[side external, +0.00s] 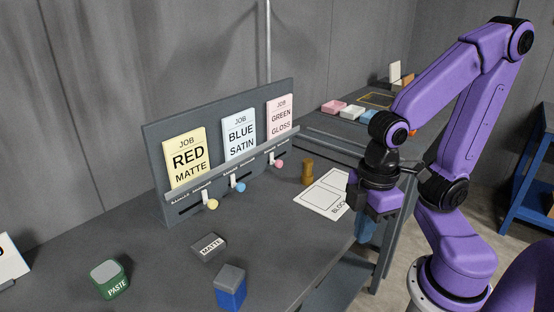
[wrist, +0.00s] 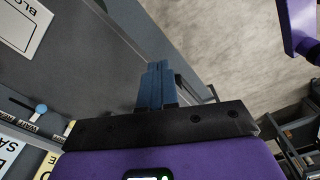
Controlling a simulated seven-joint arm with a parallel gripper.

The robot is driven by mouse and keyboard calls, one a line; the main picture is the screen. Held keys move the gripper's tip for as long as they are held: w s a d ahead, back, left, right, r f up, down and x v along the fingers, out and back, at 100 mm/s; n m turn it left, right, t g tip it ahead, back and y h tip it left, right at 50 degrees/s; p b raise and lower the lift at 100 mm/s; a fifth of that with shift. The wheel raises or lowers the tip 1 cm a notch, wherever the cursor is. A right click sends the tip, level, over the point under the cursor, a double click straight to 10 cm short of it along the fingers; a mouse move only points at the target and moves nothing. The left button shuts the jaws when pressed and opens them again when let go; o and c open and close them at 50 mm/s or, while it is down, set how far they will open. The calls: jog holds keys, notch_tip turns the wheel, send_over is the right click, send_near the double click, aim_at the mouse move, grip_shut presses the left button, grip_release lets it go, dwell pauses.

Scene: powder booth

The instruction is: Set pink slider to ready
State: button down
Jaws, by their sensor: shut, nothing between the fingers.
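The slot's labels there are too small to read. My gripper (side external: 367,232) points down near the table's right edge, to the right of the slider and well apart from it. Its blue fingers (wrist: 156,85) are shut and empty in the wrist view. The pink slider does not show in the wrist view.
A yellow slider (side external: 212,204) and a blue slider (side external: 240,187) sit left of the pink one. A brown peg (side external: 307,171) and a white card (side external: 322,196) lie between panel and gripper.

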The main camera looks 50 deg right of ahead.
jog(key=w+a+r+m+t, duration=0.1)
jog(key=w+m, duration=0.2)
jog(key=w, duration=0.8)
jog(key=m+t+h, duration=0.2)
jog(key=m+h, duration=0.1)
jog(key=m, duration=0.7)
send_near(276, 162)
jog(key=d+v, duration=0.1)
jog(key=v, duration=0.3)
jog(key=shift+s+a, duration=0.2)
jog(key=shift+a, duration=0.15)
jog(key=shift+f, duration=0.15)
jog(key=x, duration=0.9)
jog(key=shift+w+f, duration=0.25)
jog(key=shift+f, duration=0.1)
